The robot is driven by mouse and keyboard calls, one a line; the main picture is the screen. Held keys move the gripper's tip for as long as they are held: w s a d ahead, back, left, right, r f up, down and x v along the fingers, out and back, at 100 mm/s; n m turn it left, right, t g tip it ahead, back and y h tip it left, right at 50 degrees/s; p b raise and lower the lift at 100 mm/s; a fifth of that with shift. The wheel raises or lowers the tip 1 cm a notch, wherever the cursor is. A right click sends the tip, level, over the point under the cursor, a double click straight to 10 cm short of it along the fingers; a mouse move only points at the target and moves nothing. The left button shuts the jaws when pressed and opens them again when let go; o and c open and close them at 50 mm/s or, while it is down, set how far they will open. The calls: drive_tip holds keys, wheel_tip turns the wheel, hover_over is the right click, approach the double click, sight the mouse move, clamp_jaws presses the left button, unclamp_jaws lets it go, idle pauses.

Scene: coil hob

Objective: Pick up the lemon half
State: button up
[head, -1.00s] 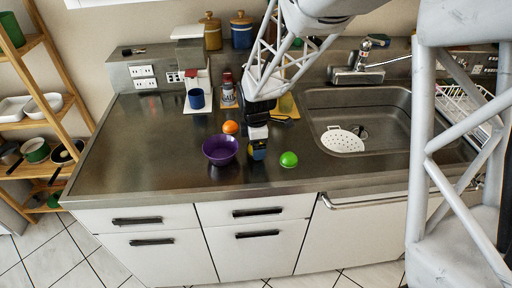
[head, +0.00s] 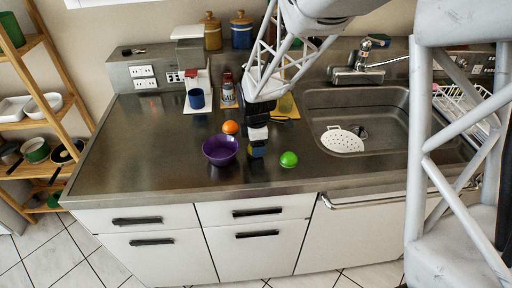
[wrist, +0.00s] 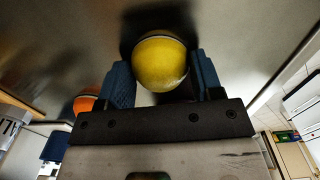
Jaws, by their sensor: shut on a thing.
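The lemon half (wrist: 160,62) shows in the wrist view as a rounded yellow thing between the two blue fingers of my gripper (wrist: 163,85). The fingers are shut on its sides. In the head view my gripper (head: 257,151) points down over the front part of the steel counter, between the purple bowl and the green fruit. The lemon half cannot be made out there; the gripper hides it.
The purple bowl (head: 220,150) stands close to the left of my gripper. An orange (head: 230,127) lies behind the bowl, and a green fruit (head: 289,159) lies to the right. The sink (head: 375,110) is further right. The left counter is clear.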

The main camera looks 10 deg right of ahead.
drive_tip(key=shift+r, duration=0.15)
drive_tip(key=shift+r, duration=0.55)
wheel_tip(320, 180, up, 2)
drive_tip(key=shift+r, duration=0.1)
drive_tip(key=s+d, duration=0.1)
drive_tip(key=s, duration=0.4)
drive_tip(key=s+d+r, duration=0.1)
drive_tip(key=s, duration=0.4)
drive_tip(key=s+d, duration=0.1)
drive_tip(key=s, duration=0.4)
drive_tip(key=shift+s+r, duration=0.2)
drive_tip(key=shift+s, duration=0.15)
drive_tip(key=w+d+r, duration=0.3)
drive_tip(key=w, duration=0.4)
drive_tip(key=w+d+r, duration=0.3)
drive_tip(key=w+r, duration=0.1)
drive_tip(key=w, duration=0.4)
drive_tip(key=w+d+r+m, duration=0.1)
drive_tip(key=w+d+r, duration=0.2)
drive_tip(key=w, duration=0.4)
drive_tip(key=shift+w+d+r, duration=0.2)
drive_tip(key=shift+d+r, duration=0.05)
drive_tip(key=shift+r, duration=0.15)
